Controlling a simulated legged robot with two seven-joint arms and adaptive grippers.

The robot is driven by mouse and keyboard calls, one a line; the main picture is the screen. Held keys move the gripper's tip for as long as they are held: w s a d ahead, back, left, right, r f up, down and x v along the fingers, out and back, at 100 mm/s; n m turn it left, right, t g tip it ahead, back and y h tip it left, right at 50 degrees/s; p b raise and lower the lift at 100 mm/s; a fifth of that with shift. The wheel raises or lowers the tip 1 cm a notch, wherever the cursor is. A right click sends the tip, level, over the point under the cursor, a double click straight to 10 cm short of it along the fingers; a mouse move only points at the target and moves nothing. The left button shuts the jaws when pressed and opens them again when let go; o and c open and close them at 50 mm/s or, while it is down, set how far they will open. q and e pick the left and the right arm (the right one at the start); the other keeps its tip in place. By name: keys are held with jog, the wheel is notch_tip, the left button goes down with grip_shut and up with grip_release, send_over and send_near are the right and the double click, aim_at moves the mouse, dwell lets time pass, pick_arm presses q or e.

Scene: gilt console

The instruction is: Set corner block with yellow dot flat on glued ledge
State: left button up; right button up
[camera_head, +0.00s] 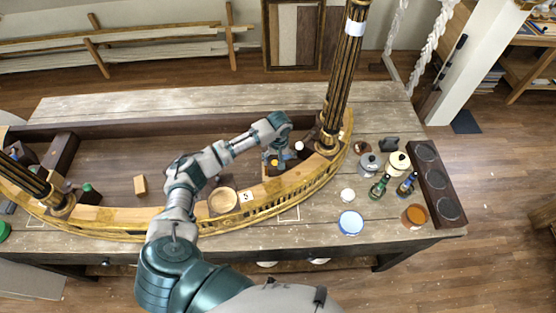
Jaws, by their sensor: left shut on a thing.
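My left gripper (277,156) reaches over the curved gilt console rail (130,217), pointing down just inside it near the right column. It is shut on a small block (272,164) with a yellow spot, taken to be the corner block; the fingers hide most of it. Whether the block touches the wood below cannot be told. The glued ledge is not clearly distinguishable; pale wood of the rail (272,187) shows just in front of the gripper. My right gripper is not in view.
A dark bottle with a white cap (300,148) stands close right of the gripper. A loose wooden block (140,185) lies inside the frame. Jars and bottles (380,186) crowd the right.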

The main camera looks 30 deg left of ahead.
pick_arm(q)
jog(key=o, duration=1.2)
jog(key=shift+a, duration=0.3)
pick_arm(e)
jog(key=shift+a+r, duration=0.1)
pick_arm(q)
jog(key=shift+d+r, duration=0.15)
jog(key=shift+d, duration=0.05)
notch_tip(320, 180, up, 12)
jog(key=shift+w+f, duration=0.15)
jog(key=shift+f, duration=0.1)
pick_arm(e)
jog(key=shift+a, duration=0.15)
